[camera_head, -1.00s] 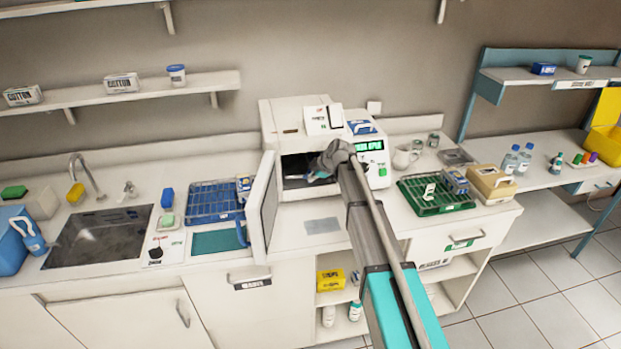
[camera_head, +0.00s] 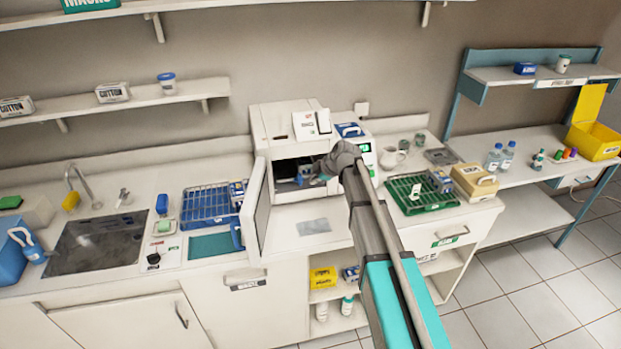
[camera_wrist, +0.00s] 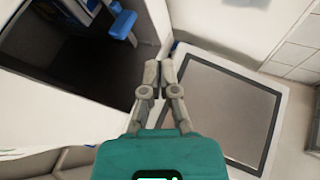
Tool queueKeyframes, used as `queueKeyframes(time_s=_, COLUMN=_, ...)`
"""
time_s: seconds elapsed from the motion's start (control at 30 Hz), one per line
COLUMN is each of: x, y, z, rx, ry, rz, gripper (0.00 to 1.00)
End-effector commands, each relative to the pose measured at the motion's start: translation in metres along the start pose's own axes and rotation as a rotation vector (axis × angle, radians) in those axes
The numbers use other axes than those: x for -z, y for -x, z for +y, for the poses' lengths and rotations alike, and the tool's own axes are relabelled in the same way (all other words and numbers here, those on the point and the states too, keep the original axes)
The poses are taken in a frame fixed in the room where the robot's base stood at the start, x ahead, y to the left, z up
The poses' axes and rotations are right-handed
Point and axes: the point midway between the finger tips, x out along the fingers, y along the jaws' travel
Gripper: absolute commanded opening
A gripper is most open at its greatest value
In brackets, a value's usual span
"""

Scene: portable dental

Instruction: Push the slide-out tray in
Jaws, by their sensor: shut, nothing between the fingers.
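The white sterilizer (camera_head: 270,125) stands on the counter with its door (camera_head: 254,205) swung open to the left. Inside its dark chamber is a blue and grey piece (camera_head: 299,180), probably part of the slide-out tray. A blue handle-like piece (camera_wrist: 122,27) shows at the chamber mouth in the wrist view. The rest of the tray is too dark to make out. My gripper (camera_wrist: 158,68) is shut and empty, its fingertips beside the chamber edge and apart from the blue piece in the picture. In the head view my wrist covers the right part of the opening.
The open door's inner panel (camera_wrist: 228,105) lies close to the right of my fingers in the wrist view. A blue rack (camera_head: 208,204) is left of the door, and a green rack (camera_head: 418,195) is right of the sterilizer. A flat grey pouch (camera_head: 313,227) lies in front.

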Motion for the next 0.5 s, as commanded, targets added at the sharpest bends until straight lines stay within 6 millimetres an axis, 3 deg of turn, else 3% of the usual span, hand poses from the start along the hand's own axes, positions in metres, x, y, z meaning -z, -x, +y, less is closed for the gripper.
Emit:
queueKeyframes(time_s=0.2, x=0.001, y=0.024, z=0.001, rx=0.000, ry=-0.002, rz=0.000, gripper=0.00)
queueKeyframes(time_s=0.5, x=0.000, y=0.033, z=0.000, rx=0.000, ry=0.000, rz=0.001, gripper=0.00)
